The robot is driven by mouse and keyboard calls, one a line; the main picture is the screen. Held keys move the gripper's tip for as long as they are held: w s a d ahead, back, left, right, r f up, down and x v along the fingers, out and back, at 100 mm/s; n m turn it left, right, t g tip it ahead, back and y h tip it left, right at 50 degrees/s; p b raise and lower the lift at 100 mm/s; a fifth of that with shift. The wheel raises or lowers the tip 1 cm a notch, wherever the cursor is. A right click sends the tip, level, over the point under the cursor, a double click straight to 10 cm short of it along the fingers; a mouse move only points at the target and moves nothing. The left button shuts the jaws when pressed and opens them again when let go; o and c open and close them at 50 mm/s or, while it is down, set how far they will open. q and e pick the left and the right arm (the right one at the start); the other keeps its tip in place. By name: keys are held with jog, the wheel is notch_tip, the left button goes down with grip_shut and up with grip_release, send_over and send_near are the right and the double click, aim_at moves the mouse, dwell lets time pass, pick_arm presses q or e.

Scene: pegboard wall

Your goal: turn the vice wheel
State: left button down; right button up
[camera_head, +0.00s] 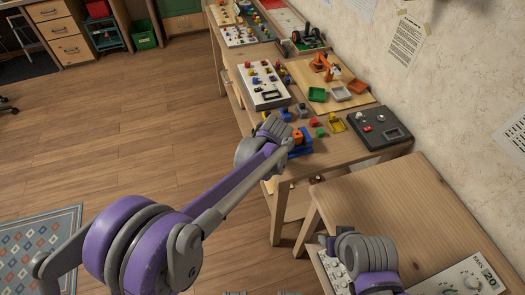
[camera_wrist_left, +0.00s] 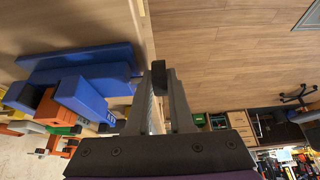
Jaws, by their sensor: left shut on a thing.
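The blue vice (camera_head: 301,149) stands at the near edge of the workbench, partly hidden by my left wrist. It shows large at the left of the left wrist view (camera_wrist_left: 95,65), with an orange block (camera_wrist_left: 48,112) at its blue jaw. My left gripper (camera_wrist_left: 158,80) is beside the vice, its fingers closed on a dark part at the wheel's place, which I take to be the vice wheel (camera_wrist_left: 158,72). The wheel is seen nearly edge-on and mostly hidden by the fingers.
A dark control box (camera_head: 378,131) and small coloured blocks lie on the workbench past the vice. A white board with shapes (camera_head: 262,84) lies farther back. A white panel with dials (camera_head: 468,279) is on the nearer table. The wooden floor at left is open.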

pick_arm(q)
jog(key=shift+s+d+t+y, duration=0.1)
jog(key=shift+t+y, duration=0.2)
jog(key=shift+t, duration=0.4)
jog(key=c, duration=1.1)
grip_release()
jog(key=v, duration=1)
jog(key=shift+s+r+p, duration=0.2)
jog(key=shift+s+p, duration=0.15)
jog(key=shift+p, duration=0.05)
